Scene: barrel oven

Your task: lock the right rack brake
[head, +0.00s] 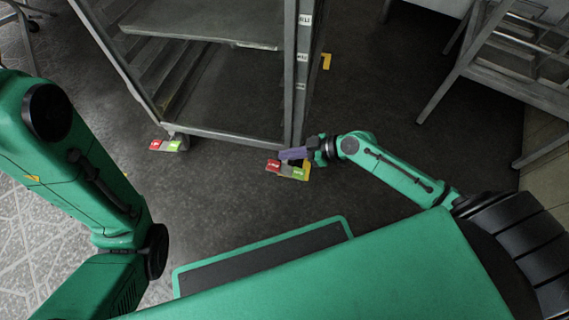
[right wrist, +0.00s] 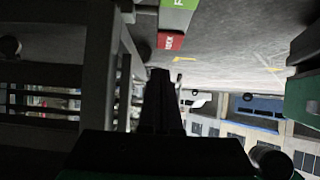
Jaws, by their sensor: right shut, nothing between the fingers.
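The metal rack (head: 228,133) stands at the top middle of the head view. Its right brake (head: 287,170) is a pedal with a red part on the left and a green part on the right, low by the right front post. My right gripper (head: 283,155) is shut and empty, with its fingers just above the pedal in the picture; I cannot tell whether they touch it. In the right wrist view the shut fingers (right wrist: 160,74) point toward the red end of the brake (right wrist: 171,42). My left arm shows, but its gripper is out of view.
The rack's left brake (head: 169,145), also red and green, sits by the left front post. Another metal rack (head: 510,75) stands at the upper right. Dark floor (head: 385,90) between the racks is clear.

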